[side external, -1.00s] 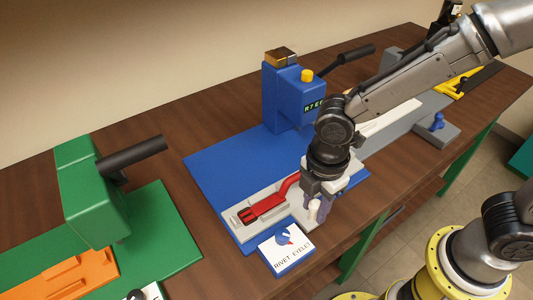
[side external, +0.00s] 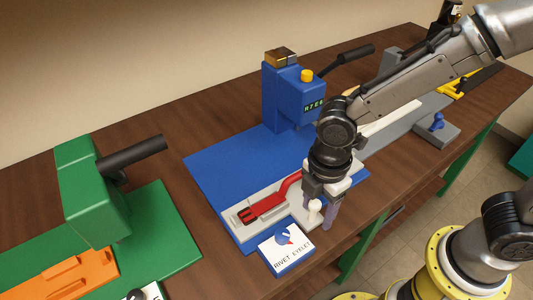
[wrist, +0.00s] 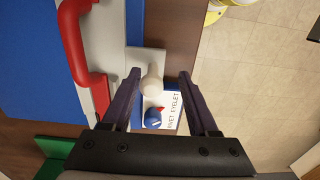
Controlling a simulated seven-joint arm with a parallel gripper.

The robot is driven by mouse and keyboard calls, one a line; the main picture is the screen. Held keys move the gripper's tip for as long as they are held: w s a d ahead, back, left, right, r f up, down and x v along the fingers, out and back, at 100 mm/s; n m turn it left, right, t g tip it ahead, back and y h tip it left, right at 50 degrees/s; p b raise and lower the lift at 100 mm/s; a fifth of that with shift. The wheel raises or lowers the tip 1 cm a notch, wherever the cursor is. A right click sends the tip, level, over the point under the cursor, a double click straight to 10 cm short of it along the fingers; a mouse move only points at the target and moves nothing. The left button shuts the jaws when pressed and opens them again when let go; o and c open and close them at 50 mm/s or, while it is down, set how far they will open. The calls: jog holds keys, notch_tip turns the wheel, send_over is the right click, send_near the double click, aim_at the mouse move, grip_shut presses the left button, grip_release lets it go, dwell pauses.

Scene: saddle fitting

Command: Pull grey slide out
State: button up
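The grey slide (side external: 270,224) lies on the blue base plate of the blue press, with a red curved part (side external: 272,206) on it. A white knob (side external: 315,206) stands at the slide's front right edge. In the wrist view, the knob (wrist: 152,82) is between the two dark fingers of my gripper (wrist: 159,77), with gaps showing on both sides. My gripper (side external: 318,205) is open and points down around the knob. The red part (wrist: 78,45) and slide (wrist: 108,38) show at upper left in the wrist view.
A blue block labelled "RIVET EYELET" (side external: 286,249) with a dial sits in front of the slide. The blue press (side external: 288,100) stands behind. A green press (side external: 90,195) is at left. The bench's front edge is close by, with floor beyond.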

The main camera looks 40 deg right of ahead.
jog(key=shift+r, duration=3.05)
jog(key=shift+w, duration=0.1)
jog(key=d+r+m+t+y, duration=0.1)
jog(key=d+r+m+t, duration=0.2)
jog(key=d+r+m, duration=0.6)
jog(key=s+d+m+t+h, duration=0.1)
jog(key=s+d+m+t, duration=0.1)
jog(key=s+d+m, duration=0.7)
jog(key=shift+s+d+r+t, duration=0.2)
jog(key=shift+s+d+t, duration=0.15)
jog(key=shift+d, duration=0.65)
